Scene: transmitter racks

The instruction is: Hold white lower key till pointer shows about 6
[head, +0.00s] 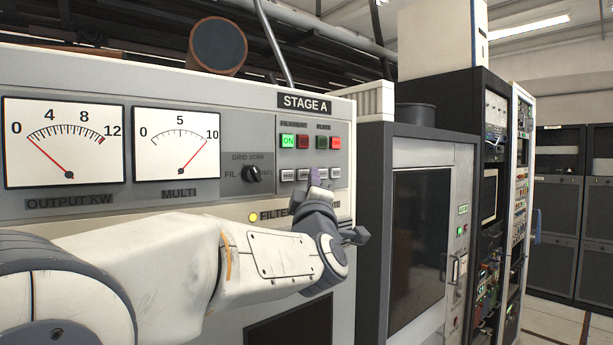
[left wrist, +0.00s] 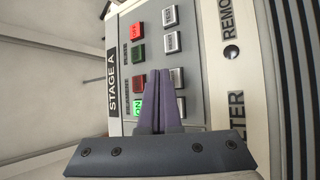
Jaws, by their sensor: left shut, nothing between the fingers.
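The Stage A panel (head: 262,120) carries two meters. The OUTPUT KW meter (head: 90,150) has its red pointer near 0; the MULTI meter (head: 160,165) has its pointer near 10. At right are lit and dark keys above a row of white lower keys (head: 287,175), which also show in the left wrist view (left wrist: 172,42). My left gripper (head: 315,178) is shut and empty, its purple fingertips (left wrist: 161,74) in front of the key area and partly covering the middle of the white row. I cannot tell whether they touch a key. My right gripper is out of view.
A green ON key (head: 288,141) and a red key (head: 336,142) are lit. A knob (head: 251,174) sits left of the keys. A yellow lamp (head: 253,217) glows below. A dark-windowed cabinet (head: 418,240) stands right of the panel.

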